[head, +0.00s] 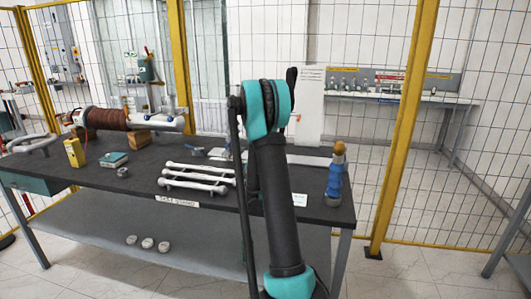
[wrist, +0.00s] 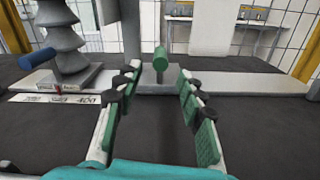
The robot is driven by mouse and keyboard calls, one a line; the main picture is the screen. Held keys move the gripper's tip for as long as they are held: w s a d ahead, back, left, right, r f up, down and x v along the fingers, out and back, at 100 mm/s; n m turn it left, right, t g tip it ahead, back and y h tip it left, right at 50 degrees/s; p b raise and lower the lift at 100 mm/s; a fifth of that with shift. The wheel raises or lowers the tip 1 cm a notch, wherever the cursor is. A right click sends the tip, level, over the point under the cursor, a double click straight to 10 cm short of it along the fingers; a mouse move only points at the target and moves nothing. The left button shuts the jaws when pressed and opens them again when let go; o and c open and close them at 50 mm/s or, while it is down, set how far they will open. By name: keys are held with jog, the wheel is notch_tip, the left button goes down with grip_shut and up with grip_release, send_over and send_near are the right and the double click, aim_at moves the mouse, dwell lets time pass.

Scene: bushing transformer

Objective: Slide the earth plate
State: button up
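In the wrist view a long flat grey plate (wrist: 240,83), which looks like the earth plate, lies across the dark table top. A small upright post with a round green knob (wrist: 160,58) stands on a raised block at its middle. My gripper (wrist: 159,73) is open, with its green-padded fingers spread on either side of the knob in the picture. The fingers look apart from the knob, and nothing is between them. In the head view part of a pale flat strip (head: 309,160) shows beside my arm, which hides my gripper there.
The table (head: 130,190) also bears white rods (head: 195,184), a brown bushing (head: 107,118) and a blue bottle-like object (head: 335,180). Yellow-framed mesh fencing stands behind.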

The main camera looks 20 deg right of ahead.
jog(key=x, duration=0.6)
jog(key=shift+s, duration=0.1)
grip_shut()
dwell(0.3)
